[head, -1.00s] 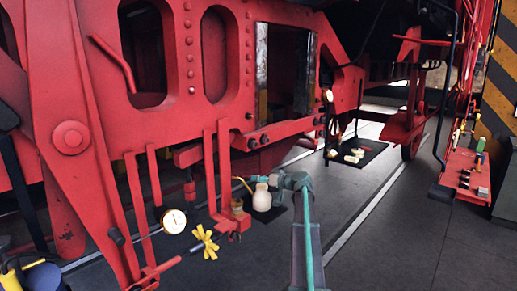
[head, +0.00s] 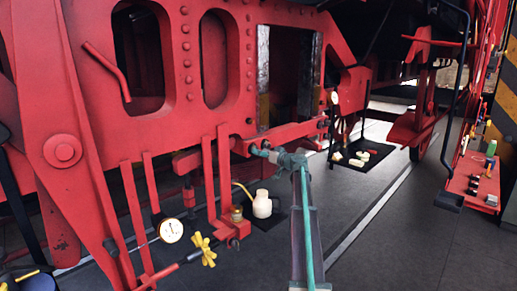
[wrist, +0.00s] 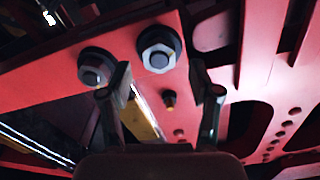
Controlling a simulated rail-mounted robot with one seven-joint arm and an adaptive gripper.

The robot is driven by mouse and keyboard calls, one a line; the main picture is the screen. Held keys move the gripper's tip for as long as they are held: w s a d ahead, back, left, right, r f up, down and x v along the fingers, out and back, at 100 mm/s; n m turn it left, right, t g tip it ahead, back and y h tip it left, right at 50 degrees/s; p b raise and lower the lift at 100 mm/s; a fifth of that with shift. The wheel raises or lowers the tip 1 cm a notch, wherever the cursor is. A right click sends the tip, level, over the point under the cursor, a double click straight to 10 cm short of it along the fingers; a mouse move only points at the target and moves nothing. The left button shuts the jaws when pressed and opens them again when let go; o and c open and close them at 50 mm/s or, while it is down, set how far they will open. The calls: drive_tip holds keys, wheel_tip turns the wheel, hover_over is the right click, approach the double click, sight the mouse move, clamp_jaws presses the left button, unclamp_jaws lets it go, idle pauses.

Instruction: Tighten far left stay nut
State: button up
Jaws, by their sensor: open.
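My gripper (wrist: 163,90) is open, with its two fingers apart and nothing between their tips. In the wrist view a hex nut with a bright face and dark collar (wrist: 158,48) sits on the red stay, just beyond the gap between the fingers. A second, darker nut (wrist: 97,67) sits to its left, close to the left fingertip, which partly overlaps its edge. I cannot tell whether they touch. In the head view my teal gripper (head: 262,153) is at the left end of the red stay bar (head: 291,131) and hides the nuts there.
A pressure gauge (head: 171,230) and a yellow handwheel (head: 204,250) are at lower left. Red hanger bars (head: 224,180) stand left of my gripper. A red tool tray (head: 470,187) is at right.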

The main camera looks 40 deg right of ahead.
drive_tip(key=shift+w+a, duration=0.15)
drive_tip(key=shift+w, duration=1)
drive_tip(key=c, duration=1.2)
